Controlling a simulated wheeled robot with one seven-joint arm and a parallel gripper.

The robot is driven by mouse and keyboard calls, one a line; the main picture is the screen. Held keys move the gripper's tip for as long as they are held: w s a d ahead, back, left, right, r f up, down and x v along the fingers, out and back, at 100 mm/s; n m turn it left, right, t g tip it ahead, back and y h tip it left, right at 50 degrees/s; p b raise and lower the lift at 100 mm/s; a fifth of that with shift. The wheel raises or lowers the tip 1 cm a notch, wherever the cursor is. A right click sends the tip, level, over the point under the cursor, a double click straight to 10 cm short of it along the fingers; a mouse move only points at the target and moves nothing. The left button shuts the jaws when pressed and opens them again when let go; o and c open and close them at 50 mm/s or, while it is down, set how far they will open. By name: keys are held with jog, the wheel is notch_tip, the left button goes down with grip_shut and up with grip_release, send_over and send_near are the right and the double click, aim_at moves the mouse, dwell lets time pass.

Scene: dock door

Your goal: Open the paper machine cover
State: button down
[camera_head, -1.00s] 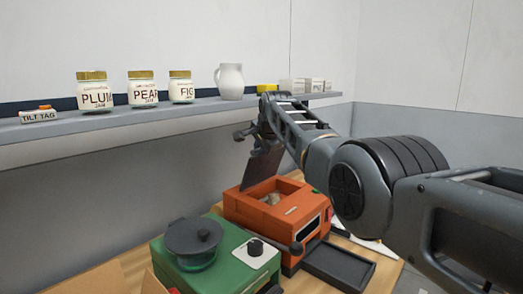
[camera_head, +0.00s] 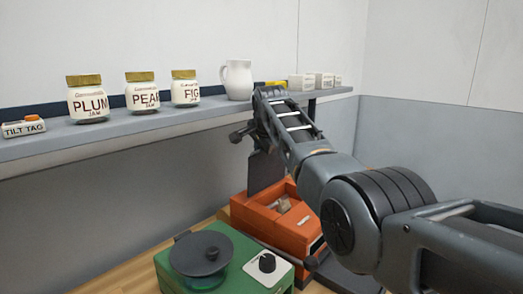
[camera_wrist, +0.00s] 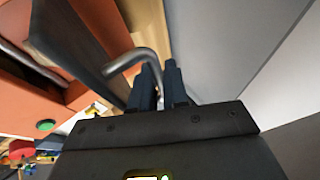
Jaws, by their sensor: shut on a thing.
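The orange paper machine (camera_head: 308,238) stands on the wooden table, open at the top, with something pale inside. Its dark grey cover (camera_head: 265,171) stands nearly upright at the machine's back edge. My gripper (camera_head: 242,133) is at the cover's upper end; its fingers are small in the head view. In the wrist view, the fingers (camera_wrist: 160,84) are shut on the cover's bent metal handle (camera_wrist: 138,58). The cover (camera_wrist: 82,50) is a dark panel beside them there, with the orange body (camera_wrist: 25,38) to the left.
A shelf (camera_head: 130,128) above holds several jam jars, a white jug (camera_head: 237,80) and small boxes, close behind my gripper.

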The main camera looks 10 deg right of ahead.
jog(key=shift+f, duration=0.1)
jog(key=c, duration=1.5)
grip_release()
jog(key=shift+f, duration=0.1)
jog(key=shift+s+a, duration=0.1)
